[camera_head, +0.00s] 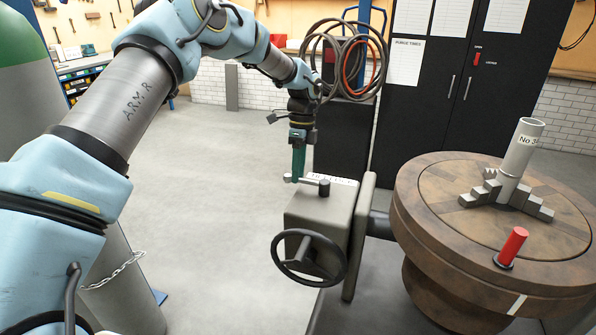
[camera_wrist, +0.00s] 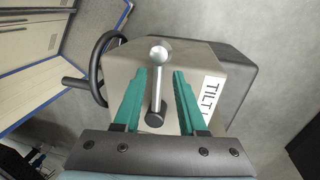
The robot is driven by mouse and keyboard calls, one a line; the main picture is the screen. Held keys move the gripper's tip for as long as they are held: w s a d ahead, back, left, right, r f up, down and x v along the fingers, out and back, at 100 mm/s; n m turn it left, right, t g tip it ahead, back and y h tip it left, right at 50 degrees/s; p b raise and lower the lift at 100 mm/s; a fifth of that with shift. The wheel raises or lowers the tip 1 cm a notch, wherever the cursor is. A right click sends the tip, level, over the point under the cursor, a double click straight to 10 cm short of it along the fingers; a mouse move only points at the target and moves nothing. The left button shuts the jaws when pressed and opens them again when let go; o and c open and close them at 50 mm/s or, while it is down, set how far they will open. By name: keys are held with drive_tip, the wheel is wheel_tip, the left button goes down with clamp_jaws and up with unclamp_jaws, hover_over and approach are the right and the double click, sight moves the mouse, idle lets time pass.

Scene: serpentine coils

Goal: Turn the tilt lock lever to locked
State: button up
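The tilt lock lever (camera_head: 307,181) is a short metal rod on top of the grey tilt box (camera_head: 305,211), with a ball at its left end and a dark pivot at its right end. In the wrist view the lever (camera_wrist: 159,87) lies between my two green fingers, with a gap on each side. Its ball shows beyond the fingertips and its black pivot nearer my palm. My gripper (camera_head: 298,176) points down at the lever's ball end; it is open and empty in the wrist view (camera_wrist: 159,74). A white label (camera_wrist: 210,97) reading "TILT" is partly hidden by a finger.
A black handwheel (camera_head: 309,258) sticks out from the box's front. To the right stands a round brown table (camera_head: 440,215) with a stepped clamp, an upright tube (camera_head: 520,160) and a red-handled pin (camera_head: 512,245). Black cabinets (camera_head: 440,110) stand behind. Floor left of the box is clear.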

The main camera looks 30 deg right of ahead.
drive_tip(key=shift+o, duration=0.3)
wheel_tip(320, 180, up, 11)
drive_tip(key=w+d+b, duration=0.1)
drive_tip(key=b, duration=0.2)
drive_tip(key=shift+d+f, duration=0.2)
drive_tip(key=shift+d, duration=0.15)
drive_tip(key=shift+w, duration=0.1)
drive_tip(key=w+a+f+n+t+h, duration=0.1)
drive_tip(key=w+a+n, duration=0.2)
drive_tip(key=a+n, duration=0.75)
drive_tip(key=w+a+f+n, duration=0.15)
drive_tip(key=a+n, duration=0.25)
drive_tip(key=a, duration=1.4)
drive_tip(key=s+a+f+n, duration=0.1)
drive_tip(key=s+a+n, duration=0.3)
drive_tip(key=a, duration=0.3)
drive_tip(key=s+a+n+t, duration=0.1)
drive_tip(key=s+a+n, duration=0.2)
drive_tip(key=a+n, duration=0.2)
drive_tip(key=s+a+f+n+h, duration=0.1)
drive_tip(key=s+a+n, duration=0.3)
drive_tip(key=a, duration=0.5)
drive_tip(key=shift+s+f+t, duration=0.35)
drive_tip(key=shift+t, duration=0.05)
drive_tip(key=shift+o, duration=0.4)
